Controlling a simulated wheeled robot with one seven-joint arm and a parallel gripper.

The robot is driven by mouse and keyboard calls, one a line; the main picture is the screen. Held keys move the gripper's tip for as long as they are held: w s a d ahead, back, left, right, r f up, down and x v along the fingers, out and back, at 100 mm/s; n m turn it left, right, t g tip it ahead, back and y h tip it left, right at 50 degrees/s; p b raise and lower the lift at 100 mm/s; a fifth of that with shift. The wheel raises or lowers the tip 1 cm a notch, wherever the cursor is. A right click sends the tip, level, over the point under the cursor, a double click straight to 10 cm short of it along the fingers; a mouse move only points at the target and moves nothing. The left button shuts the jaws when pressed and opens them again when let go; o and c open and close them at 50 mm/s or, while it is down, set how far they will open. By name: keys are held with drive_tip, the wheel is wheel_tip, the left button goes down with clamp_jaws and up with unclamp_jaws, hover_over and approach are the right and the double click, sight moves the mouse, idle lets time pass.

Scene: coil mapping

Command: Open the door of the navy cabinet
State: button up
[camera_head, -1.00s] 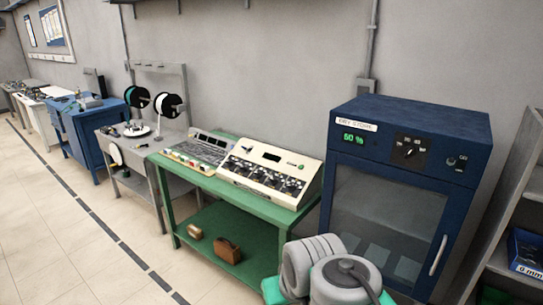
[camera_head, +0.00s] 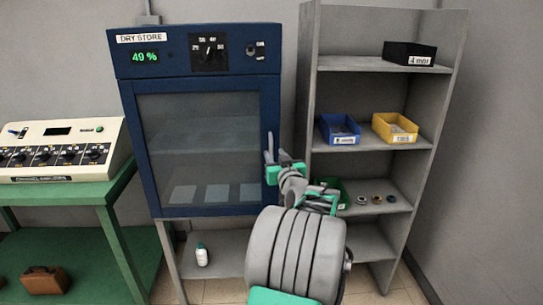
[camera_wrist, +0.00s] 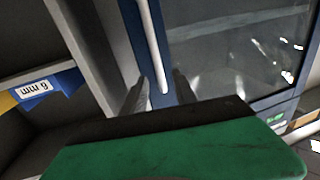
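The navy cabinet (camera_head: 125,70) is labelled "DRY STORE" and its glass door (camera_head: 205,150) is shut. The pale vertical door handle (camera_wrist: 152,45) shows in the wrist view, running down to an end between my two fingers. My gripper (camera_head: 271,155) is at the right edge of the door in the head view, at handle height. In the wrist view my gripper (camera_wrist: 160,92) is open, with one finger on each side of the handle and gaps between. Whether a finger touches the handle I cannot tell.
A grey shelf unit (camera_head: 310,100) stands close on the right, with a blue bin (camera_head: 340,130), a yellow bin (camera_head: 395,128) and a black box (camera_head: 409,54). A green bench (camera_head: 85,190) stands left. A white bottle (camera_head: 202,255) is below the cabinet.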

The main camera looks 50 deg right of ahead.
sight(272, 150)
drive_tip(key=x, duration=0.5)
drive_tip(key=shift+w+d, duration=0.15)
clamp_jaws()
idle(1.2)
